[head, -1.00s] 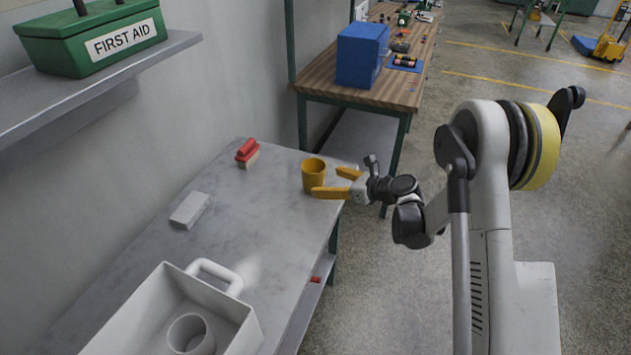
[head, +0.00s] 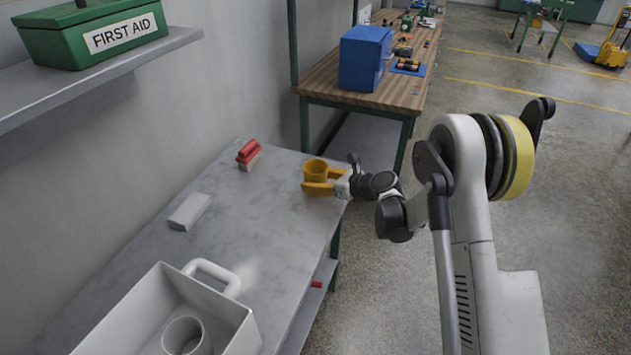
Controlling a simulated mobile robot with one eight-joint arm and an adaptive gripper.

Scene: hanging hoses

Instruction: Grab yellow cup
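The yellow cup (head: 316,168) stands upright near the far right corner of the grey table (head: 240,225). My gripper (head: 322,181) reaches in from the right, with its yellow fingers on either side of the cup. The near finger lies in front of the cup and hides its lower part. The far finger shows partly behind the cup's right side. The fingers look spread around the cup; I cannot see whether they touch it.
A red-handled brush (head: 248,154) and a pale block (head: 189,211) lie on the table left of the cup. A white bin (head: 205,315) with a round holder inside stands at the near end. A green first aid box (head: 92,33) sits on a wall shelf. A wooden bench (head: 375,92) stands behind.

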